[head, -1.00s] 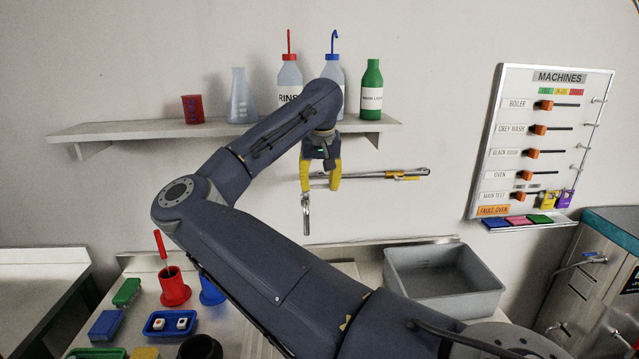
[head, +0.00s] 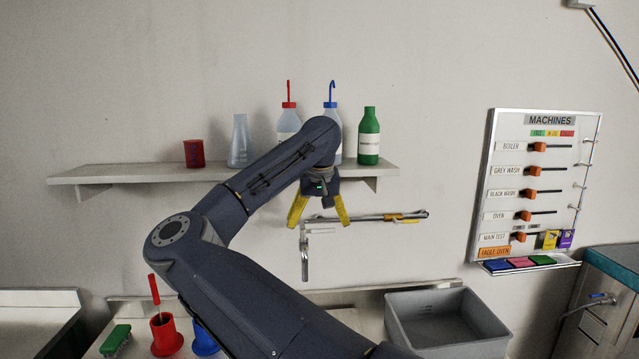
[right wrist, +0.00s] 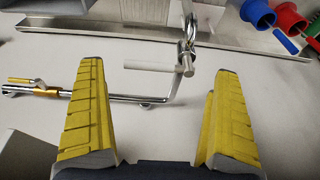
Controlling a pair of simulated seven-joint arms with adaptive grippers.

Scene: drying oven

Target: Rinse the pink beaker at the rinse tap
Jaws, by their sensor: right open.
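The chrome rinse tap (head: 305,262) is on the back wall below the shelf, with its long arm running right and its spout hanging down. My right gripper (head: 319,224) is open and empty, its yellow fingers spread just above the tap's spout end. In the right wrist view, the tap's pipe (right wrist: 148,99) and pale lever (right wrist: 150,66) show between and beyond the open fingers. No clearly pink beaker shows; a dark red beaker (head: 194,153) stands at the shelf's left. My left gripper is not in view.
A shelf (head: 120,173) holds a flask (head: 238,142) and several bottles. A grey basin (head: 445,318) is at lower right. Red (head: 165,335) and blue (head: 205,340) holders are at lower left. The machines board (head: 545,185) hangs at right.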

